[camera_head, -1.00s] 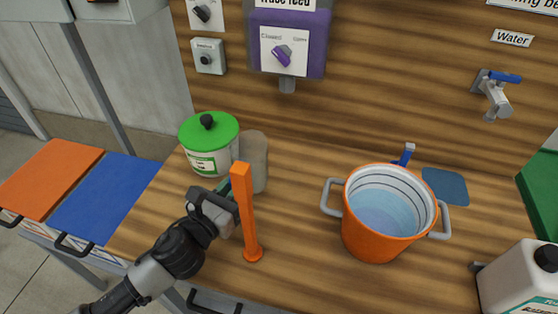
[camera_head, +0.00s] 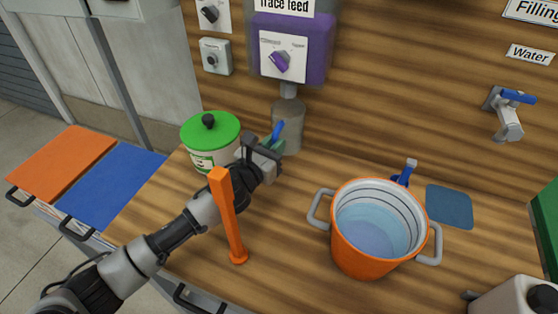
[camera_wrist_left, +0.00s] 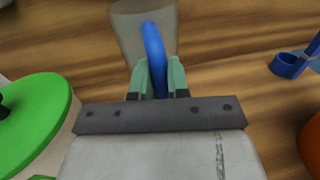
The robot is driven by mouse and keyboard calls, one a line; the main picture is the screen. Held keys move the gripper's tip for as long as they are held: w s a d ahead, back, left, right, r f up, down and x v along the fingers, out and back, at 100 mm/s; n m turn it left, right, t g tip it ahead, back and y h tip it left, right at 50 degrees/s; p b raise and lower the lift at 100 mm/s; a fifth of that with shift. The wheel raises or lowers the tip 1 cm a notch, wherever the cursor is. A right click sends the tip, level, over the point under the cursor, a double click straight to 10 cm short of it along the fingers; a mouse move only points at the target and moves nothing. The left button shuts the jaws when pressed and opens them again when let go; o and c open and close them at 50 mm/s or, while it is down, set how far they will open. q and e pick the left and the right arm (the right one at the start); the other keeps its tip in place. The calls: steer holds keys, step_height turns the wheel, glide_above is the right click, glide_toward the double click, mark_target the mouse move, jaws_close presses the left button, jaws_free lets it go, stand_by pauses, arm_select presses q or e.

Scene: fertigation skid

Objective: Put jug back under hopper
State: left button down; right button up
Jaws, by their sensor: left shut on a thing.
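The jug (camera_head: 288,122) is a grey, cloudy container with a blue handle. It appears upright, directly below the spout of the purple hopper (camera_head: 291,55) on the wooden back wall. My left gripper (camera_head: 273,142) is shut on the jug's blue handle, on the near side. In the left wrist view the green fingertips (camera_wrist_left: 159,80) pinch the handle, with the jug (camera_wrist_left: 135,30) just beyond. My right gripper is out of view.
A green-lidded pot (camera_head: 209,140) stands close left of my gripper. An orange upright post (camera_head: 228,215) stands beside my forearm. An orange bucket of water (camera_head: 365,250) is at the right, with a blue-handled item (camera_head: 404,175) behind it. A tap (camera_head: 506,112) is on the wall.

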arm_select(q)
steer(key=shift+f, duration=0.95)
step_height(320, 180, down, 2)
steer(key=shift+d+f+b, duration=0.1)
steer(key=shift+f+b, duration=0.15)
steer(key=shift+b, duration=0.15)
steer(key=shift+f, duration=0.4)
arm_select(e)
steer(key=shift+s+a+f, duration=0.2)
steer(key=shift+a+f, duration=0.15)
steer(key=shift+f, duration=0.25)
arm_select(q)
steer(key=shift+f, duration=0.1)
steer(key=c, duration=1.6)
jaws_free()
steer(key=shift+f, duration=0.15)
steer(key=o, duration=0.5)
steer(key=shift+s+r, duration=0.15)
steer(key=shift+r, duration=0.05)
